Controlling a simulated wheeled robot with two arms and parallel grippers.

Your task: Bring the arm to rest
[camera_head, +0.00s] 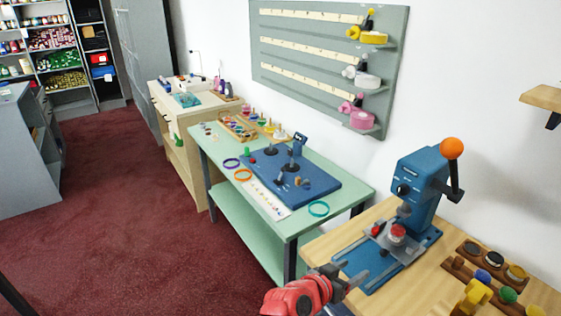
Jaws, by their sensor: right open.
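My right gripper (354,271) is red with grey fingers, low in the head view. Its fingers are open, with nothing seen between them. It is at the front left corner of the wooden table (328,243), beside the blue base of a press (418,180). I cannot tell whether it touches the base. My left gripper is not in view.
The press has an orange knob (452,148). Wooden holders with coloured pieces (482,275) stand to its right. A green table (352,192) with a blue board (320,188) stands further back. Red carpet (150,240) is clear at left.

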